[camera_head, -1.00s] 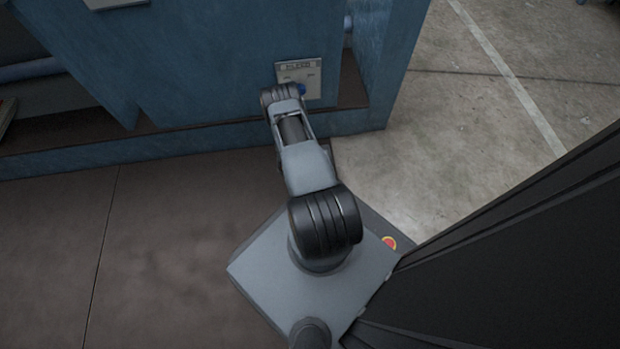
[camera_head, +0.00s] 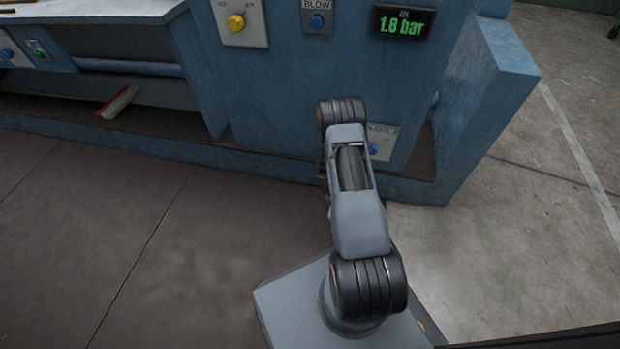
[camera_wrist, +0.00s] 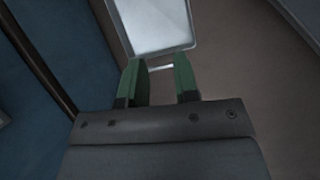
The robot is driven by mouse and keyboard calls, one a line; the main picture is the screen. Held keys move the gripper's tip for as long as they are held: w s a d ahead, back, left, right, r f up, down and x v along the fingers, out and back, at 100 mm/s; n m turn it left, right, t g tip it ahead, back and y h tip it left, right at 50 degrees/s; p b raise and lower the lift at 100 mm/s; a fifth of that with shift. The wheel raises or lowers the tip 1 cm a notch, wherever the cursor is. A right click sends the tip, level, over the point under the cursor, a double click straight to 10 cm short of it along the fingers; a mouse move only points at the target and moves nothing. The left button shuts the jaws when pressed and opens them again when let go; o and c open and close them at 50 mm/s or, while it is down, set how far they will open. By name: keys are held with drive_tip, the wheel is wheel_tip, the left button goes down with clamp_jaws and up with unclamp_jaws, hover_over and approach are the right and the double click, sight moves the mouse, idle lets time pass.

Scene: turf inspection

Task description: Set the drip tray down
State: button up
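The drip tray (camera_wrist: 155,26) shows in the wrist view as a pale, shiny metal tray with a raised rim, cut off by the top edge. A narrow light bar, like a handle, shows at its near side. My gripper (camera_wrist: 160,78) has two green fingers, one at each end of that bar; they appear closed on it with the tray in front. Finger contact is too small to see clearly. In the head view the gripper and the tray are hidden behind my arm and the blue machine panel cannot be seen past it there.
A blue machine (camera_head: 270,105) stands ahead, with a pressure display (camera_head: 402,22) reading 1.8 bar, a BLOW button (camera_head: 317,21) and a yellow knob (camera_head: 236,23). A red-edged object (camera_head: 118,102) lies on its low ledge at left. Brown floor at left and concrete at right are clear.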

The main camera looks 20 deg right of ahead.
drive_tip(key=w+a+r+m+t, duration=0.1)
drive_tip(key=w+a+r+m, duration=0.15)
drive_tip(key=r, duration=0.95)
drive_tip(key=w+a+r+m+t, duration=0.15)
drive_tip(key=a+r, duration=0.25)
drive_tip(key=r, duration=0.7)
drive_tip(key=s+a+r+m+t+y, duration=0.2)
drive_tip(key=s+a+r+m+y, duration=0.2)
drive_tip(key=s+a+r, duration=0.9)
wheel_tip(320, 180, up, 3)
drive_tip(key=shift+a+r, duration=0.1)
drive_tip(key=shift+a, duration=0.5)
drive_tip(key=shift+r+t, duration=0.1)
drive_tip(key=shift+t, duration=0.15)
